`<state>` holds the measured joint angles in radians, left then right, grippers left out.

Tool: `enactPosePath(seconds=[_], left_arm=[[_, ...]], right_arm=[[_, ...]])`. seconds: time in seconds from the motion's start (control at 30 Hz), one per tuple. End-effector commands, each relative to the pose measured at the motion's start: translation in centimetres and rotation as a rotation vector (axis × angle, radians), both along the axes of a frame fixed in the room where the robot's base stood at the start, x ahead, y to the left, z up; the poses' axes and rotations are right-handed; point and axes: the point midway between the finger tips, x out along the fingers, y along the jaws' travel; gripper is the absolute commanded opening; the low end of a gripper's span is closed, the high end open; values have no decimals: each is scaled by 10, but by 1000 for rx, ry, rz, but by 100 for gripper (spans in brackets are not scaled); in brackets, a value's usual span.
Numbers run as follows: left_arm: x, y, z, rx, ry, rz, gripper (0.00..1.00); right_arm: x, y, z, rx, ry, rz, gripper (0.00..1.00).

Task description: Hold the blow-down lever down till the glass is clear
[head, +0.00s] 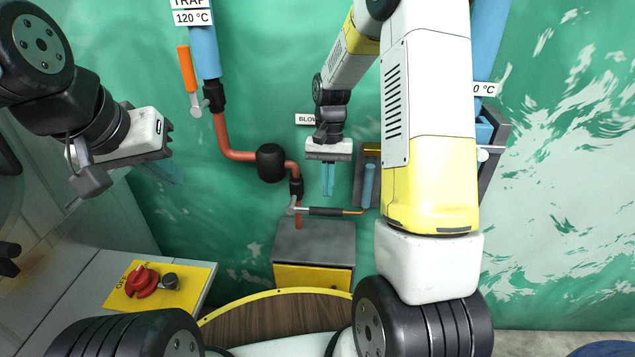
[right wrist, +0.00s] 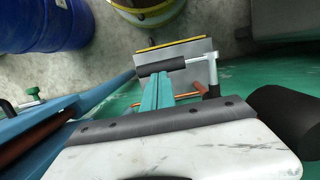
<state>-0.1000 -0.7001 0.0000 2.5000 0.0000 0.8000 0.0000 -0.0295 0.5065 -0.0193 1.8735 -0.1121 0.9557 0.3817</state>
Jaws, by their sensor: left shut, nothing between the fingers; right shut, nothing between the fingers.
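The blow-down lever (head: 326,211) has a black grip and a pale metal arm, and lies about level on the red pipe above a grey box. My right gripper (head: 328,192) points down just above the grip, shut and empty. In the right wrist view its teal fingers (right wrist: 163,82) reach the edge of the black grip (right wrist: 160,68); I cannot tell whether they touch it. A blue tube in a dark frame (head: 368,186), perhaps the glass, stands right of the lever, partly hidden by my right arm; its clearness cannot be judged. My left gripper (head: 172,172) is shut and empty, far left of the lever.
An orange-handled valve (head: 187,70) is on the blue pipe at upper left. A black bulb (head: 270,163) sits on the red pipe left of the lever. The grey box (head: 315,240) is under the lever. A yellow panel with a red knob (head: 141,282) is at lower left.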

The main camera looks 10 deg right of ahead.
Motion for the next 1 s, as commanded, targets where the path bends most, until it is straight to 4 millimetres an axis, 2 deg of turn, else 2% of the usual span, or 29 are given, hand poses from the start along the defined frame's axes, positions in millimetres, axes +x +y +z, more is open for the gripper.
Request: enactPosePath(seconds=[0.1,0.27,0.77,1.0], left_arm=[[0,0,0,0,0,0,0],[0,0,0,0,0,0,0],[0,0,0,0,0,0,0],[0,0,0,0,0,0,0]], right_arm=[[-4,1,-18,0,2,1,0],[-6,2,-30,0,-1,1,0],[-6,1,-33,6,-3,0,0],[-8,-3,-41,75,-20,-4,0]])
